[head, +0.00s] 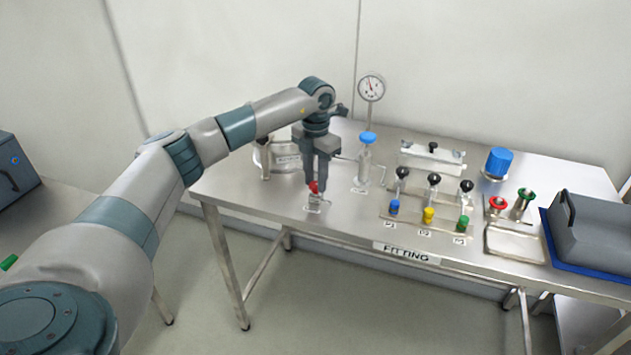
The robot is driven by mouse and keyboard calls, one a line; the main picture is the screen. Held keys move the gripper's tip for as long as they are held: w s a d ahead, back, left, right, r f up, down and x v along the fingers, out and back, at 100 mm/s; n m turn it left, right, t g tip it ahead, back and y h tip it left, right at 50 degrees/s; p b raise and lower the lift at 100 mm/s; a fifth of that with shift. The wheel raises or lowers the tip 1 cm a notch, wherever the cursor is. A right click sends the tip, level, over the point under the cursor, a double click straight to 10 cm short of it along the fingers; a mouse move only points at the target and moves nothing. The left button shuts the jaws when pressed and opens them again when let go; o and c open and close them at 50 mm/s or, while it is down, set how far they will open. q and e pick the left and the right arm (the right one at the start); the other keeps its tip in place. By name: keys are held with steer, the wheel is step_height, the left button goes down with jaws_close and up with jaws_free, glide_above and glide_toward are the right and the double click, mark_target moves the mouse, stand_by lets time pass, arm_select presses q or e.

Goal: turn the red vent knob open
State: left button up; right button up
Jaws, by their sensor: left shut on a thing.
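The red vent knob (314,188) sits on a small metal fitting near the front left edge of the steel table (340,222). My left gripper (317,184) points straight down over it, with its fingers around the knob. It is shut on the knob, and the fingers hide part of it. How far the knob is turned cannot be told. My right gripper is not in view.
A blue-knobbed valve (368,138) and a dial gauge (371,88) stand close right of my gripper. A metal vessel (276,158) is behind left. Several black-knobbed valves (434,180) stand further right. A grey case (590,228) sits at the right end.

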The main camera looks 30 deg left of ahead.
arm_select(q)
steer(key=n+b, duration=0.1)
steer(key=n, duration=0.9)
steer(key=shift+r+n, duration=0.1)
steer(key=shift+n, duration=0.2)
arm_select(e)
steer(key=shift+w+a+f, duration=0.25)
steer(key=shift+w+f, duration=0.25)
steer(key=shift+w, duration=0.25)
arm_select(q)
steer(key=o, duration=1.1)
steer(key=shift+c, duration=0.2)
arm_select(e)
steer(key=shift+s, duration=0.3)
arm_select(q)
steer(key=shift+r, duration=0.1)
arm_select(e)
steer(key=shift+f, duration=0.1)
